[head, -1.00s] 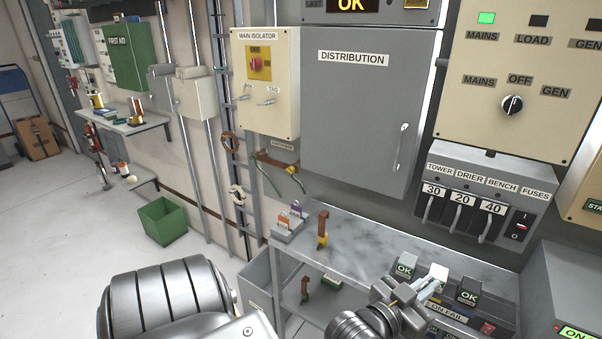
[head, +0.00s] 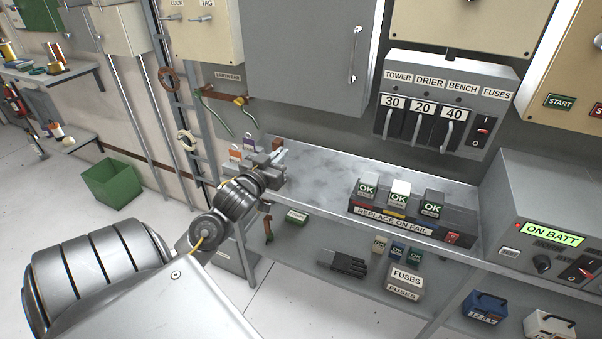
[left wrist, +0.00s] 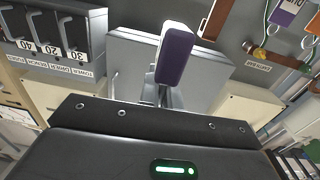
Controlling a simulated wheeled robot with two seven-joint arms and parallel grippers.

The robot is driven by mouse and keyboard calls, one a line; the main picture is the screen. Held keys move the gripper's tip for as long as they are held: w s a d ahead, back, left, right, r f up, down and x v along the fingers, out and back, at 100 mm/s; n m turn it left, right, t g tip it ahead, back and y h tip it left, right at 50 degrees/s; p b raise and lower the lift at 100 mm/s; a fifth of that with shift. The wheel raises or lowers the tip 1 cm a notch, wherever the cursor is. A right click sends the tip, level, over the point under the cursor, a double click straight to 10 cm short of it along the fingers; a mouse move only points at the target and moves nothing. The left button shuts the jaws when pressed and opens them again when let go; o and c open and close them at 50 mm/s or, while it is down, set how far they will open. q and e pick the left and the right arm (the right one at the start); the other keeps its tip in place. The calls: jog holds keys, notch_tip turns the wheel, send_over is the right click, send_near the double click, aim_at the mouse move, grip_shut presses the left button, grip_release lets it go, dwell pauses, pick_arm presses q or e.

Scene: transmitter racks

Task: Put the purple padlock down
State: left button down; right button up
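The purple padlock (left wrist: 175,55) shows in the left wrist view, with a purple face and a pale side, straight ahead of the palm. My left gripper (head: 278,160) appears shut on it; the fingers are mostly hidden behind the padlock and palm. In the head view the gripper is over the left end of the grey bench (head: 320,178), beside the small stand with a purple tag (head: 250,143) and an orange tag (head: 235,155). The padlock is hard to make out there, and I cannot tell whether it touches the bench. My right gripper is not in view.
A module rack (head: 390,222) with several OK blocks stands on the bench to the right. Bench top between is clear. Green-handled cables (head: 228,115) hang on the wall behind the gripper. A lower shelf holds a dark object (head: 343,263) and a fuse box (head: 405,282).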

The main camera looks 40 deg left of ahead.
pick_arm(q)
jog(key=a, duration=0.4)
send_over(316, 192)
jog(key=shift+y, duration=0.3)
jog(key=f, duration=0.4)
jog(key=f+b, duration=0.1)
jog(key=f, duration=0.4)
jog(key=shift+s+a, duration=0.1)
jog(key=shift+a, duration=0.1)
notch_tip(316, 192, down, 3)
jog(key=shift+f, duration=0.15)
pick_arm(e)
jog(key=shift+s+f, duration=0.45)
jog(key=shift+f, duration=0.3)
pick_arm(q)
jog(key=shift+d, duration=0.1)
